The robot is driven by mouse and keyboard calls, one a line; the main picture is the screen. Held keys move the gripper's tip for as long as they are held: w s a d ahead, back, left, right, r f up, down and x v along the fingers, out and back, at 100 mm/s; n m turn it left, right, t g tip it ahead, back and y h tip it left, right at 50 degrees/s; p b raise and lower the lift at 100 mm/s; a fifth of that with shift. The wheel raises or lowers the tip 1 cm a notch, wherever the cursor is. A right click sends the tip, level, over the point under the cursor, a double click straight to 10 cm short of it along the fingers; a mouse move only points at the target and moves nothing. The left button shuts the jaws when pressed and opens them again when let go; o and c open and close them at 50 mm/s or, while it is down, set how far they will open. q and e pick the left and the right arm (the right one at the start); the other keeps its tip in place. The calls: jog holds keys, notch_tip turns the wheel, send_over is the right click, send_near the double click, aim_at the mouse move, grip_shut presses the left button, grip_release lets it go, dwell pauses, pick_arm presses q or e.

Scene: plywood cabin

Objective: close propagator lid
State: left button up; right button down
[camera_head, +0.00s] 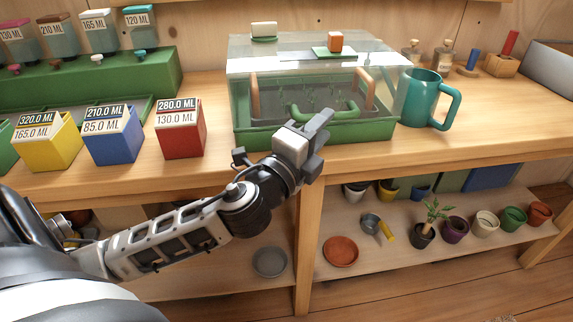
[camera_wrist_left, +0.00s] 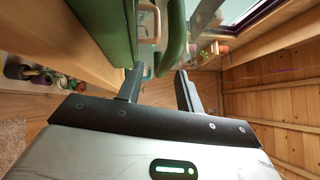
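The propagator stands on the bench in the head view, with a green tray (camera_head: 350,132) and a clear lid (camera_head: 290,66) over it. I cannot tell whether the lid sits flush on the tray. My left gripper (camera_head: 318,135) is just in front of the tray's front side, apart from the lid as far as I can see. In the left wrist view its two fingers (camera_wrist_left: 160,88) are spread with nothing between them, and green parts show beyond. My right gripper is not in view.
A teal mug (camera_head: 425,98) stands close to the propagator's right side. A red box (camera_head: 180,130), a blue box (camera_head: 113,136) and a yellow box (camera_head: 47,143) stand to the left.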

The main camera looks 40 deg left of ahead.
pick_arm(q)
jog(key=s+f+p, duration=0.1)
jog(key=s, duration=1)
jog(key=shift+s+f, duration=0.35)
jog(key=shift+s, duration=0.05)
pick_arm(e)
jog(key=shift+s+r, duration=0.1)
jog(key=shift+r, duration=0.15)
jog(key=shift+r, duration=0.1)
